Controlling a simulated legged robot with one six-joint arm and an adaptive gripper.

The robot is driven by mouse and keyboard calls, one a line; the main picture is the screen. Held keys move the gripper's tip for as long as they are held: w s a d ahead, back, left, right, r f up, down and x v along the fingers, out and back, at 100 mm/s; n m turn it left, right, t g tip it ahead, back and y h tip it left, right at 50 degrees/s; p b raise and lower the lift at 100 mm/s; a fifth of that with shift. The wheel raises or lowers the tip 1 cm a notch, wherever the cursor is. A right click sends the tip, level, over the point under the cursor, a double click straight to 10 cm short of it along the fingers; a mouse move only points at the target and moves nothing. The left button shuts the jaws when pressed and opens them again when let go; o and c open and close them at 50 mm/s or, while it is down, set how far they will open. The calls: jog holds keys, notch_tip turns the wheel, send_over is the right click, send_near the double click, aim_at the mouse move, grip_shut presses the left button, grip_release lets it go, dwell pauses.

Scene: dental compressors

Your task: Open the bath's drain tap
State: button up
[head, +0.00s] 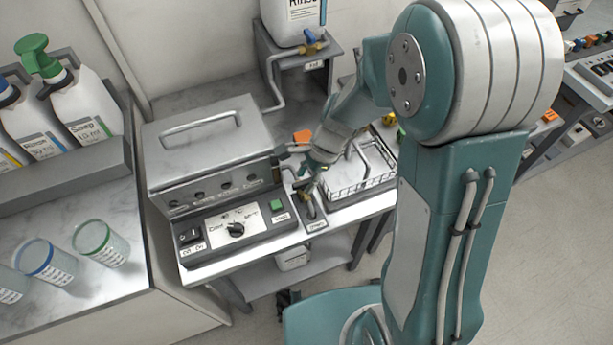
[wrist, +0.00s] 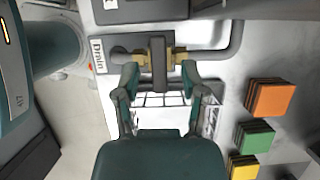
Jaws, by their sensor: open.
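The steel bath (head: 215,165) stands on a bench in the head view, its lid down and a control panel on its front. Its drain tap shows in the wrist view as a brass valve body on a grey pipe with a dark upright handle (wrist: 157,62), beside a "Drain" label (wrist: 98,55). In the head view the tap (head: 309,204) is at the bath's right side, partly covered by my arm. My gripper (wrist: 159,76) is open, with one finger on each side of the dark handle. I cannot tell whether the fingers touch it. My gripper (head: 315,170) also shows in the head view.
A wire basket (head: 350,186) stands right of the tap. Orange (wrist: 270,98), green (wrist: 254,137) and yellow (wrist: 243,167) pad stacks lie at the right in the wrist view. A white rinse container (head: 292,22) stands behind; bottles (head: 85,105) and cups (head: 98,243) are left.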

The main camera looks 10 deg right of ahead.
jog(key=shift+a, duration=0.1)
jog(key=shift+a, duration=0.1)
jog(key=shift+c, duration=0.9)
grip_shut()
